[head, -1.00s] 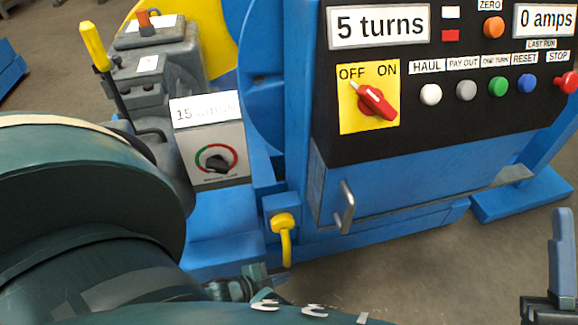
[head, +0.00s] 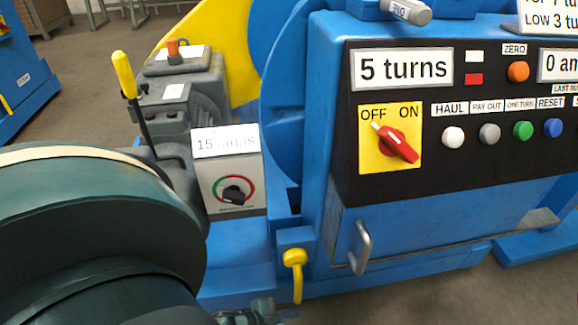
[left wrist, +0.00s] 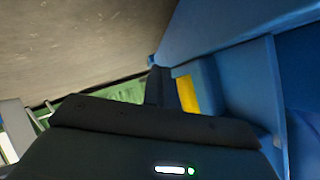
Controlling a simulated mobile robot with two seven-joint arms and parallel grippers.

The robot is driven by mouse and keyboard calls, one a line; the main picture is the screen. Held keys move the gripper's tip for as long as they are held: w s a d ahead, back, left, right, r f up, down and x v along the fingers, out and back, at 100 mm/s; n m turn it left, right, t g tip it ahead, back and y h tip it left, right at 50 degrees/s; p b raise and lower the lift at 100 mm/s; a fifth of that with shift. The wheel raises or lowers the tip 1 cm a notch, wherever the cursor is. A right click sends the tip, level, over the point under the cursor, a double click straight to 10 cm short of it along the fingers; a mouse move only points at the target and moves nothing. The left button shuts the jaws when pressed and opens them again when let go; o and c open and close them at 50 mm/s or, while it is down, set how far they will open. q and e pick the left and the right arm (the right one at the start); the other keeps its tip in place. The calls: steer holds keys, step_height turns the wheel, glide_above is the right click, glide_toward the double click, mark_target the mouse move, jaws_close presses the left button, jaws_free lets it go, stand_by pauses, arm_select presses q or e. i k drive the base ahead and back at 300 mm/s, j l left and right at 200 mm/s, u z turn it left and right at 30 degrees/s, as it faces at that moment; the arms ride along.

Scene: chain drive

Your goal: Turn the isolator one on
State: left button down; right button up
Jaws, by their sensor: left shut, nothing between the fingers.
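The isolator is a red rotary switch (head: 398,146) on a yellow plate (head: 367,160) marked OFF and ON, on the black panel. Its white-tipped end points up-left, toward OFF. My left gripper (head: 250,314) only just shows at the bottom edge in the head view, below and left of the panel and well apart from the switch. In the left wrist view the dark fingers (left wrist: 158,86) are together and empty, beside blue machine parts. My right gripper is out of the head view.
A steel handle (head: 361,248) and a yellow hook (head: 296,272) stick out below the panel. Several push buttons (head: 489,133) sit right of the switch. A grey box with a black dial (head: 234,194) and a yellow-topped lever (head: 125,75) stand left.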

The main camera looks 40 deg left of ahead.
mark_target(393, 143)
steer(key=k, duration=0.35)
steer(key=k+j, duration=0.2)
steer(key=k, duration=0.3)
